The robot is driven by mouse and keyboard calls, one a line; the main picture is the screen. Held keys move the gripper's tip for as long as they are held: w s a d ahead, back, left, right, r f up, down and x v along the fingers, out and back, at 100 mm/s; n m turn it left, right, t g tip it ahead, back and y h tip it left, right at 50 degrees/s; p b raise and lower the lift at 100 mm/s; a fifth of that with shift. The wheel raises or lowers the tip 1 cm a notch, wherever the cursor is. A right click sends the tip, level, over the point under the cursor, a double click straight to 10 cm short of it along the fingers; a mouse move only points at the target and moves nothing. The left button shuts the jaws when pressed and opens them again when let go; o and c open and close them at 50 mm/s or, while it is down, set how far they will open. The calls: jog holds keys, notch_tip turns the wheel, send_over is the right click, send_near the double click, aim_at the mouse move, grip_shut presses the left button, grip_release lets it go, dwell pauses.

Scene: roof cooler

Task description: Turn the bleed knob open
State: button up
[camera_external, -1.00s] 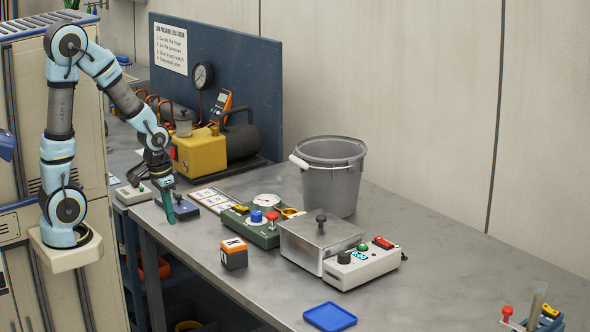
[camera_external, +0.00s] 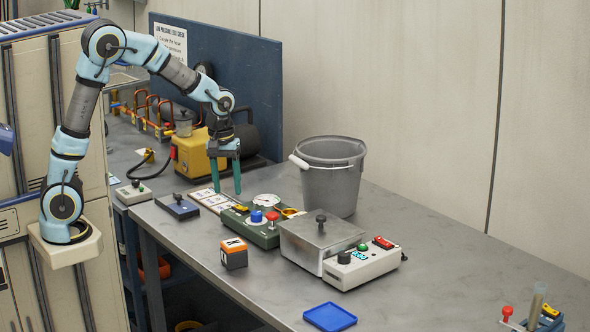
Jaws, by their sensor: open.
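My gripper (camera_external: 227,190) is open and empty, with its two green fingers pointing down. It hangs behind and left of the green box (camera_external: 262,236), above or near the white card strip. The green box carries a round gauge (camera_external: 266,200), a blue knob (camera_external: 257,216), a red knob (camera_external: 272,217) and a yellow part (camera_external: 241,208). No label shows which knob is the bleed knob. A dark blue box (camera_external: 177,207) with a small black knob (camera_external: 177,197) stands to the left. The gripper appears apart from all these knobs.
A metal lidded box (camera_external: 310,247) and a white control box (camera_external: 360,267) stand right of the green box. A grey bucket (camera_external: 332,184) stands behind. An orange-and-black cube (camera_external: 234,254) and a blue tray (camera_external: 330,317) are in front. The right bench top (camera_external: 450,240) is mostly clear.

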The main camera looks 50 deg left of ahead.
aim_at(256, 213)
jog(key=shift+o, duration=0.6)
jog(key=w+d+r+n, duration=0.3)
jog(key=w+d, duration=0.1)
jog(key=w, duration=0.1)
jog(key=shift+w+d+r+n, duration=0.15)
jog(key=shift+d+r+n, duration=0.1)
jog(key=shift+n, duration=0.15)
jog(key=f+p, duration=0.1)
jog(key=f, duration=0.4)
jog(key=f+p, duration=0.1)
jog(key=f, duration=0.4)
jog(key=shift+w+d+f, duration=0.1)
jog(key=shift+w+f, duration=0.1)
jog(key=shift+f, duration=0.1)
grip_shut()
